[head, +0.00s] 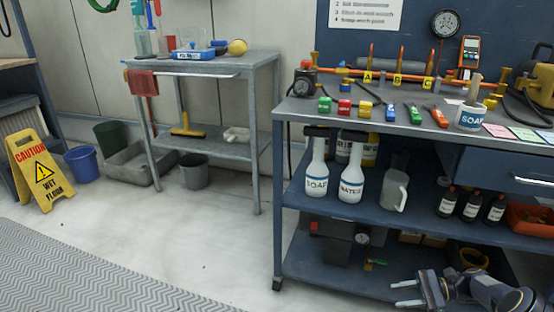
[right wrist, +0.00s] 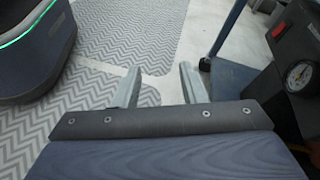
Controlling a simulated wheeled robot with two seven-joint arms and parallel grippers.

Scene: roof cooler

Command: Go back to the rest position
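My right gripper (head: 408,293) shows at the lower right of the head view, low in front of the blue workbench (head: 277,180). In the right wrist view its two fingers (right wrist: 158,88) stand apart with nothing between them, above the floor. It is open and empty. My left gripper does not show in either view.
The workbench's lower shelf (head: 330,277) is close to my right gripper; a dark box with a gauge (right wrist: 298,75) is at its right. A grey table (head: 225,68) stands further left. A yellow wet-floor sign (head: 42,172) stands at far left. The floor (head: 190,235) between is clear.

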